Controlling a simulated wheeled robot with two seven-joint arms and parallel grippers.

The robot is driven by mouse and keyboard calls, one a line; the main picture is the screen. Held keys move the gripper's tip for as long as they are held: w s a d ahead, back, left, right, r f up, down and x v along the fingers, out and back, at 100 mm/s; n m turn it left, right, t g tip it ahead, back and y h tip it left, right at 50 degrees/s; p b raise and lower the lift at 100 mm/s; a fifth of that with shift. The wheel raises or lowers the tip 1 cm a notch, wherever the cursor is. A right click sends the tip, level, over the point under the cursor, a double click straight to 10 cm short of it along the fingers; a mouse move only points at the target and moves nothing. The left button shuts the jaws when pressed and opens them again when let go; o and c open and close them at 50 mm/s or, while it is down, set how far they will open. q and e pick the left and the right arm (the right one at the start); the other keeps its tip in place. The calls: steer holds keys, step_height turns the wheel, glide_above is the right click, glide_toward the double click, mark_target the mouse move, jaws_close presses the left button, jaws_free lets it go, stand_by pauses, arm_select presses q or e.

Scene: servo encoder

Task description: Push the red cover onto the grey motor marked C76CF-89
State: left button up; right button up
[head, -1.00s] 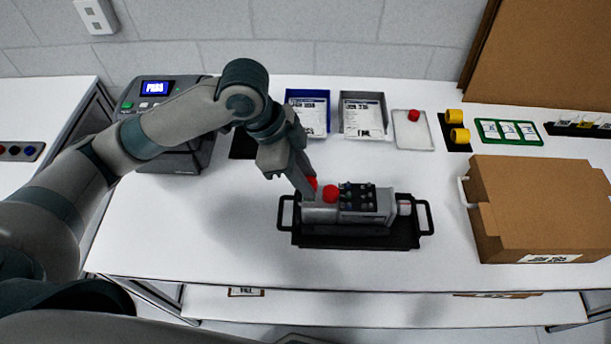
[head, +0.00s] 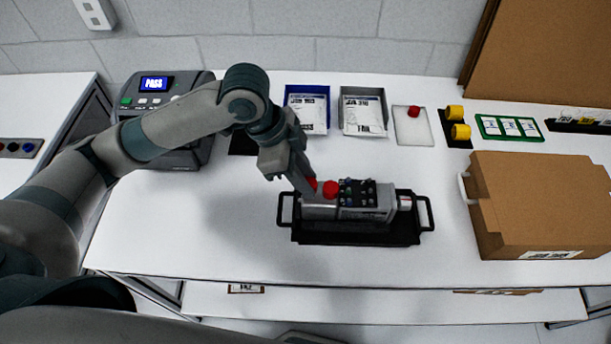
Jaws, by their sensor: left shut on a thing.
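The grey motor (head: 370,213) lies on its side in a black tray (head: 355,239) with a handle at each end. Its marking is too small to read. My left gripper (head: 308,190) reaches down to the motor's left end and is shut on a red piece (head: 313,182), which seems to be the red cover. The fingers mostly hide it, and I cannot tell whether it is seated. A second red, round piece (head: 330,188) shows just right of the fingers, at the motor's upper left. My right gripper is not in view.
A blue bin (head: 308,127), a grey bin (head: 363,130) and a white plate (head: 414,132) with a red cap stand behind. A tester showing PASS (head: 155,84) is back left. A cardboard box (head: 540,205) stands right. The table left of the tray is clear.

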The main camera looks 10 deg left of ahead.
arm_select(q)
steer(key=shift+p, duration=0.5)
stand_by(0.7)
steer(key=shift+p, duration=0.5)
stand_by(0.3)
stand_by(0.3)
steer(key=shift+f, duration=0.65)
stand_by(1.1)
steer(key=o, duration=1.1)
steer(key=shift+r, duration=0.1)
